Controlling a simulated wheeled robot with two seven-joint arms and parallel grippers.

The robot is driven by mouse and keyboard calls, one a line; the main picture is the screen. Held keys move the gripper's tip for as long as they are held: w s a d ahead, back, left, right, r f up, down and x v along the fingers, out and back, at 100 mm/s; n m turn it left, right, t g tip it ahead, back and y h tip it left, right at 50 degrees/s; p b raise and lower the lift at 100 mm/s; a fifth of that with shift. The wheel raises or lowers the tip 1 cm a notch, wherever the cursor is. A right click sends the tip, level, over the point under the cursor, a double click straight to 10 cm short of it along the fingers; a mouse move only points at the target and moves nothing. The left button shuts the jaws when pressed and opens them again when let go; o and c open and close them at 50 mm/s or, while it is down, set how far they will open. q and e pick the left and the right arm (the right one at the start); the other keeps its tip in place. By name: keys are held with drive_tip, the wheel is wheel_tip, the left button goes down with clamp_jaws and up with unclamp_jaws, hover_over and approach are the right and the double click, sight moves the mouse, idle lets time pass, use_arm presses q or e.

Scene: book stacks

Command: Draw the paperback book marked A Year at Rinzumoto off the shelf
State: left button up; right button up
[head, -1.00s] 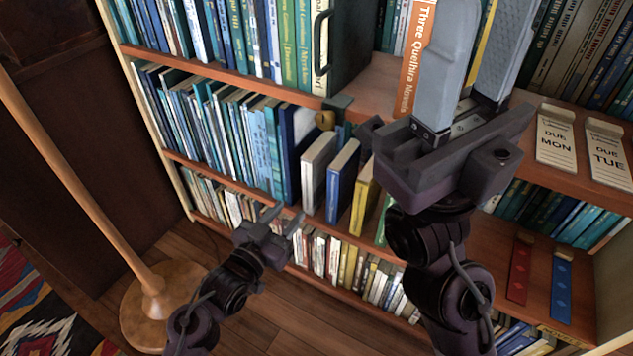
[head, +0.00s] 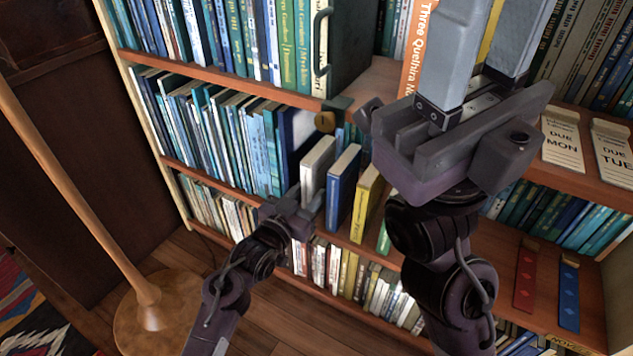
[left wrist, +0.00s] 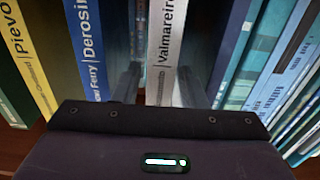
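I cannot read the title A Year at Rinzumoto on any spine. My left gripper (head: 305,196) is at the middle shelf, by the lower front of a white book (head: 317,167). In the left wrist view its open fingers (left wrist: 157,88) stand on either side of the white spine marked Valmareiro (left wrist: 164,45); contact cannot be told. A blue book (head: 343,188) and a yellow book (head: 367,200) stand beside the white one. My right gripper (head: 490,40) is open in front of the upper shelf, fingers pointing up, and partly hides an orange spine marked Three Quelhira Novels (head: 427,45).
A dark bookend or box with a handle (head: 345,60) stands on the upper shelf. Red (head: 525,278) and blue (head: 568,292) strips lie on the lower right shelf. A wooden lamp stand (head: 145,290) is at left.

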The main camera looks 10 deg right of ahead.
use_arm(q)
drive_tip(key=shift+c, duration=0.2)
clamp_jaws()
drive_tip(key=shift+r, duration=0.15)
